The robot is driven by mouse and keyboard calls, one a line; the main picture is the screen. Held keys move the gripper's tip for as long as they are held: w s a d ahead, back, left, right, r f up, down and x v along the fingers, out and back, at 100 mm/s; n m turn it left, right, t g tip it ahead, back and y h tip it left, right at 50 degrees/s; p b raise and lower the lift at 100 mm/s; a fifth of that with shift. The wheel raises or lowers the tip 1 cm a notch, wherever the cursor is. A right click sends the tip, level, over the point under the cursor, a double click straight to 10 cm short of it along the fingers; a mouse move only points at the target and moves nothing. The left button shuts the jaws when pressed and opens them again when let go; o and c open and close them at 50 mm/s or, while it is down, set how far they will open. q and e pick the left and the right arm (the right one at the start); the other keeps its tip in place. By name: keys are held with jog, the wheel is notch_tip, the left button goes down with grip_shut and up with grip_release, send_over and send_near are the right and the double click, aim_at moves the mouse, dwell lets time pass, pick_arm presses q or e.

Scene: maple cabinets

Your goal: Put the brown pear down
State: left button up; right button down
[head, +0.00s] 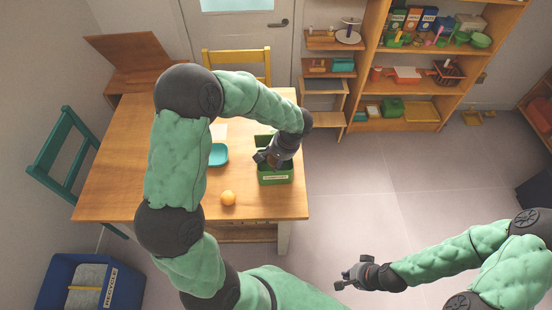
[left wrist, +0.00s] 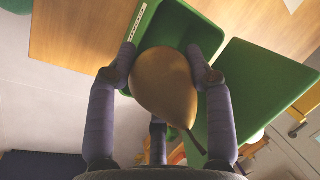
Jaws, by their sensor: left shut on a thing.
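The brown pear (left wrist: 165,85) is between the fingers of my left gripper in the left wrist view, its dark stem pointing to the lower right. My left gripper (head: 266,158) is shut on it, over the green bin (head: 276,179) at the table's right side. The bin's labelled green wall (left wrist: 140,22) shows behind the pear in the left wrist view. I cannot tell whether the pear touches the bin. The pear cannot be made out in the head view. My right gripper (head: 350,278) looks open and empty, over the floor.
The wooden table (head: 120,180) holds an orange (head: 228,198) and a teal bowl (head: 218,155) left of the bin. A teal chair (head: 62,150) and a yellow chair (head: 236,60) stand around it. A blue recycling bin (head: 75,285) is at lower left. Shelves (head: 410,105) stand at the back right.

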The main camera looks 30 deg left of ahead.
pick_arm(q)
jog(key=shift+f+b, duration=0.35)
jog(key=shift+f, duration=0.05)
jog(key=o, duration=1.2)
jog(key=shift+o, duration=0.2)
jog(key=shift+r, duration=0.1)
